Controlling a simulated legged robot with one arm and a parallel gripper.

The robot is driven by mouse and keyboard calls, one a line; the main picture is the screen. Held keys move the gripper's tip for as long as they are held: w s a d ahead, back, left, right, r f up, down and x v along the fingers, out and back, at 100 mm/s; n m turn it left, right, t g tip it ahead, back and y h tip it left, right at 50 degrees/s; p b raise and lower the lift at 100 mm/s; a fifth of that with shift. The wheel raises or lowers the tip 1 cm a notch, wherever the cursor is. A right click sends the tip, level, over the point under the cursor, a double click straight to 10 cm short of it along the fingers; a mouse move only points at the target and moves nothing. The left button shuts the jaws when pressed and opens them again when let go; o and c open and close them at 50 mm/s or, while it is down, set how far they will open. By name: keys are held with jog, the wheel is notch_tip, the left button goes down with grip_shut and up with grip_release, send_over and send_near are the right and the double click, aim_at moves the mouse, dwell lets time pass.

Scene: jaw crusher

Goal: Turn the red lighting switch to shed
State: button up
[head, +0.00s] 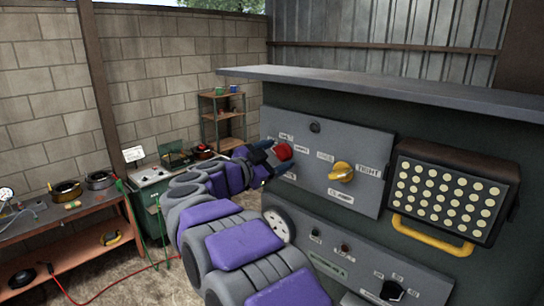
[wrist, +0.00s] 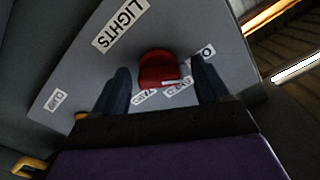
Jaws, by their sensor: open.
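The red lighting switch (head: 283,151) is a round knob on the left part of the grey upper panel (head: 370,150). In the wrist view the red knob (wrist: 159,70) sits between the two dark fingers of my gripper (wrist: 160,82), with a gap on each side. A label reading LIGHTS (wrist: 120,24) is beside it, and smaller labels surround the knob, some partly hidden. My gripper (head: 268,158) is open and close in front of the switch in the head view. I cannot tell which label the knob points to.
A yellow knob (head: 341,172) is to the right of the red switch. A lamp with a yellow handle (head: 455,192) hangs further right. A lower panel (head: 350,262) has a gauge (head: 277,226) and more knobs. A workbench (head: 75,232) stands at the left.

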jog(key=shift+d, duration=0.35)
jog(key=shift+r, duration=0.1)
jog(key=shift+c, duration=1)
jog(key=shift+a, duration=0.3)
jog(key=c, duration=0.8)
jog(key=shift+c, duration=0.2)
